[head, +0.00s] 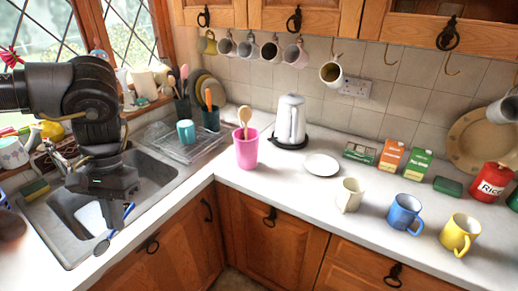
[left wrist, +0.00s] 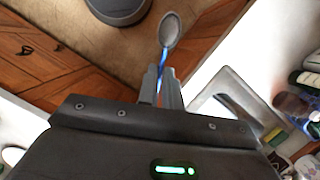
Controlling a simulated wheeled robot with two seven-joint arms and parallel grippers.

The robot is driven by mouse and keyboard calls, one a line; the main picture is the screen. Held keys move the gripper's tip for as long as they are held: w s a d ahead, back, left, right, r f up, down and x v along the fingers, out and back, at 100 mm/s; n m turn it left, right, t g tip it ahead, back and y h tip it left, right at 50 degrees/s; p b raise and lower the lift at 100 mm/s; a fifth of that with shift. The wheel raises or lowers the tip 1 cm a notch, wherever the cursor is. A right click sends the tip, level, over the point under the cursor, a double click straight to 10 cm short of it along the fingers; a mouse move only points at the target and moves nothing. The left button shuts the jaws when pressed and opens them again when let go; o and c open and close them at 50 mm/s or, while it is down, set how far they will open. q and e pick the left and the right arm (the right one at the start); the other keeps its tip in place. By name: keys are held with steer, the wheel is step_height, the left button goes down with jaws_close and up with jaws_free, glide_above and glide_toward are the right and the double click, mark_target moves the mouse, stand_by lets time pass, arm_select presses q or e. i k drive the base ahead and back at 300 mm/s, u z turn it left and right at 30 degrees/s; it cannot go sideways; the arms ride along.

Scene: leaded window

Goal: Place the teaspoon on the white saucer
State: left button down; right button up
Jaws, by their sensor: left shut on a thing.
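My left gripper (head: 115,220) is over the front edge of the sink and is shut on the teaspoon (head: 102,246). The teaspoon has a blue handle and a metal bowl. In the left wrist view the spoon (left wrist: 169,32) sticks out past the closed fingers (left wrist: 161,85), its bowl at the far end. The white saucer (head: 321,165) lies flat on the counter to the right of the kettle, well away from the gripper, and looks empty. My right gripper does not show in either view.
A pink cup (head: 246,150) with wooden utensils stands at the counter corner between the sink and the saucer. A kettle (head: 291,122) is behind. A cream mug (head: 350,195), blue mug (head: 405,213) and yellow mug (head: 460,233) stand right of the saucer. Mugs hang above.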

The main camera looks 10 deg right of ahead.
mark_target(322, 166)
steer(key=z, duration=0.6)
steer(key=k, duration=0.75)
steer(key=z, duration=1.15)
steer(key=i, duration=0.55)
steer(key=z, duration=0.7)
steer(key=i, duration=0.75)
steer(key=u, duration=0.6)
steer(key=i, duration=0.65)
steer(key=u, duration=0.55)
